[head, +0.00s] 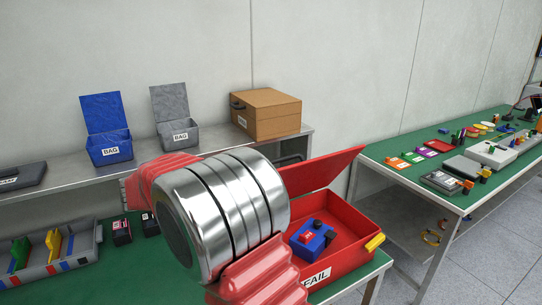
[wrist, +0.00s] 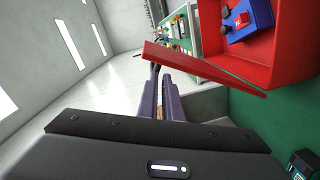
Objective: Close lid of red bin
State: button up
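The red bin (head: 345,273), labelled FAIL, stands on the green table with its red lid (head: 325,170) raised and tilted up at the back. A blue block with a red part (head: 311,238) lies inside the bin; it also shows in the wrist view (wrist: 246,18). In the wrist view the lid (wrist: 205,70) shows nearly edge-on, in front of my fingertips. My gripper (wrist: 158,70) has its dark fingers close together with nothing seen between the tips. I cannot tell whether they touch the lid. In the head view my arm hides most of the gripper.
A grey shelf holds an open blue bin (head: 110,146), an open grey bin (head: 178,136) and a brown box (head: 266,113) behind. A grey tray (head: 45,262) with coloured parts is at left. Another green table (head: 400,155) with several items stands at right. A yellow latch (head: 375,242) is on the bin's side.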

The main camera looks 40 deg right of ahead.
jog(key=s+n+y, duration=0.1)
jog(key=s+a+f+y, duration=0.1)
jog(key=s, duration=0.1)
jog(key=s+n+y, duration=0.1)
jog(key=s, duration=0.1)
jog(key=shift+s+a+f+n, duration=0.1)
jog(key=shift+a+f+n, duration=0.05)
jog(key=shift+a+n, duration=0.15)
grip_shut()
jog(key=s+a+f+n+t+y, duration=0.2)
jog(key=s+a+f+t+y, duration=0.2)
jog(key=s+a+y, duration=0.5)
jog(key=s+a+f+n+t+y, duration=0.1)
jog(key=s+a+f+t+y, duration=0.3)
jog(key=s+a, duration=0.5)
jog(key=shift+m+t, duration=0.5)
jog(key=shift+t, duration=0.2)
jog(key=w+d+r, duration=0.6)
jog(key=d, duration=0.2)
jog(key=w+d+r, duration=0.6)
jog(key=d, duration=0.2)
jog(key=w+d+r, duration=0.6)
jog(key=d+r, duration=0.1)
jog(key=d, duration=0.1)
jog(key=w+d+r, duration=0.2)
jog(key=d+r, duration=0.1)
jog(key=d, duration=0.6)
jog(key=shift+w+d+t, duration=0.3)
jog(key=shift+t, duration=0.1)
jog(key=shift+w, duration=0.1)
